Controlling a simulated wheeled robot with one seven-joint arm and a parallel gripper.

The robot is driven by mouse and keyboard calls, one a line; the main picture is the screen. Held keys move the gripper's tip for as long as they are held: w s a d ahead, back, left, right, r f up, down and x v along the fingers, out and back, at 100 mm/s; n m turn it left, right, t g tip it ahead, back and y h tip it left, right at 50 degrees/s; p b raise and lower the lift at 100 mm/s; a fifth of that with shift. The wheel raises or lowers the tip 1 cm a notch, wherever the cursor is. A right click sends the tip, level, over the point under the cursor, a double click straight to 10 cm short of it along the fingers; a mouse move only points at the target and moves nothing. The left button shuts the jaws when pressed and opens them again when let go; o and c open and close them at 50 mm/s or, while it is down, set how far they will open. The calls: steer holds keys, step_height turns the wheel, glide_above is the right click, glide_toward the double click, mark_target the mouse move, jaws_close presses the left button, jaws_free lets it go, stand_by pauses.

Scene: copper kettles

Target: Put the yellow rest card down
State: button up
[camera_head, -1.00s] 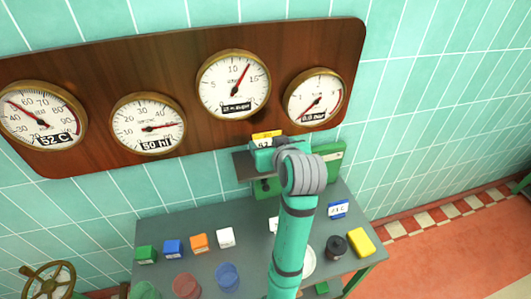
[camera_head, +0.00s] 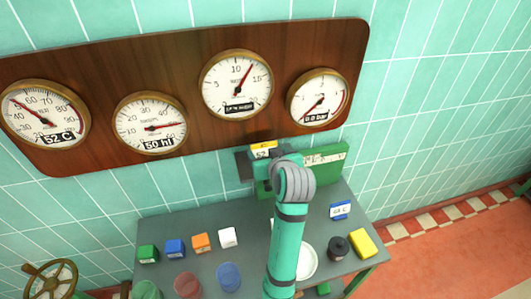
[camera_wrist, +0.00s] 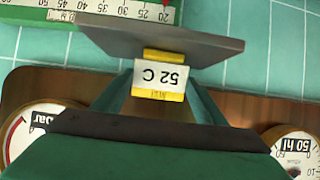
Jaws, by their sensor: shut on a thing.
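The yellow rest card (camera_head: 263,150) has a white face reading 52 C. It also shows in the wrist view (camera_wrist: 161,76), with the text upside down and yellow bands at both ends. My gripper (camera_head: 272,160) is shut on it, with one finger on each side in the wrist view (camera_wrist: 160,98). A flat dark grey plate (camera_wrist: 160,38) lies just beyond the card. I cannot tell whether the card touches it. In the head view the plate (camera_head: 243,166) is partly hidden by my gripper.
A green instrument with a scale (camera_head: 325,158) stands right of my gripper. The grey table (camera_head: 190,223) holds a blue card (camera_head: 340,211), a black jar (camera_head: 337,248), a yellow block (camera_head: 361,243), several coloured blocks and a white plate (camera_head: 307,262). A gauge board (camera_head: 180,80) hangs behind.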

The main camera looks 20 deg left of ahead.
steer(key=o, duration=0.7)
steer(key=shift+d, duration=0.25)
steer(key=o, duration=0.3)
steer(key=shift+d, duration=0.35)
steer(key=shift+o, duration=0.2)
steer(key=shift+a, duration=0.1)
